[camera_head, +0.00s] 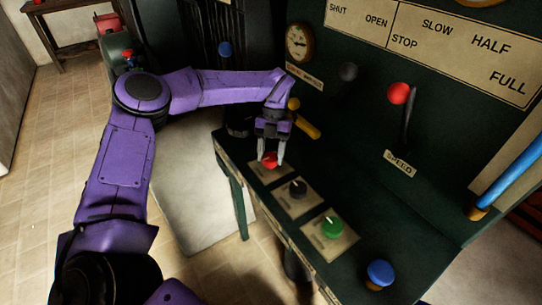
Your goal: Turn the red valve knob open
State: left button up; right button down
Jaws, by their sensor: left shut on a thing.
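The red knob (270,159) sits on a pale plate at the far left end of the green console's sloped panel. My left gripper (269,162) points down over it, with a finger on each side, and is shut on it. The fingers hide part of the knob, and I cannot tell how far it is turned. My right gripper is not in view.
A black knob (297,188), a green knob (332,227) and a blue knob (379,274) follow along the console (405,215). A yellow-handled lever (306,125) is close behind my gripper. A red-ball speed lever (402,100) and gauge (299,42) are on the back panel.

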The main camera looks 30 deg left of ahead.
pick_arm(q)
jog(key=shift+n, duration=0.3)
dwell(0.4)
jog(key=o, duration=1)
jog(key=v, duration=1)
jog(key=shift+a+r, duration=0.15)
jog(key=shift+r, duration=0.1)
